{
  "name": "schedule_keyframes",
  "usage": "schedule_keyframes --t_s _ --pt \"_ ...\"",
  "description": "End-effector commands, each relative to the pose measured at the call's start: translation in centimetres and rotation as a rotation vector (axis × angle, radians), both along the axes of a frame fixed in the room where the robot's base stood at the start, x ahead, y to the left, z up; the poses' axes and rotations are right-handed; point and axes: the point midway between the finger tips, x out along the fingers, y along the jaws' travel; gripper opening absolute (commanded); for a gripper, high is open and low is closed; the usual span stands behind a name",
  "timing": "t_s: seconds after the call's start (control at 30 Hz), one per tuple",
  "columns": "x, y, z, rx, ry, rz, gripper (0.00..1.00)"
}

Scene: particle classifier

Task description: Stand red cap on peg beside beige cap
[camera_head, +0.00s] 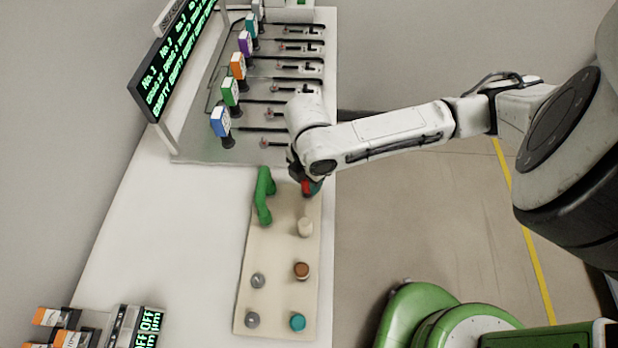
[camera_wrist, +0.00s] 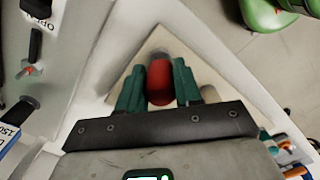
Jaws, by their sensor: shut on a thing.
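The red cap (camera_head: 306,188) is between the teal fingers of my gripper (camera_head: 311,186), over the top right end of the beige board (camera_head: 280,243). In the wrist view, the fingers of my gripper (camera_wrist: 158,82) close on both sides of the red cap (camera_wrist: 159,84). A grey round part shows just beyond the cap. I cannot tell whether the cap touches the board or a peg. The beige cap (camera_head: 304,227) stands on the board just below the red cap in the head view.
A green handle-like piece (camera_head: 264,195) lies on the board's left side. A brown cap (camera_head: 301,270), a teal cap (camera_head: 297,321) and two grey pegs (camera_head: 257,281) are lower down. A row of colored dispensers (camera_head: 220,121) stands above.

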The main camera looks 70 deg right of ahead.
Motion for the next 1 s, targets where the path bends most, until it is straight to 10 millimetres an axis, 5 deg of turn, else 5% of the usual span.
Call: schedule_keyframes --t_s 0.87,0.9,1.0 --pt "0.0 0.0 -2.1 0.0 0.0 0.001 0.0" --pt "0.0 0.0 -2.1 0.0 0.0 0.001 0.35" --pt "0.0 0.0 -2.0 0.0 0.0 0.001 0.44"
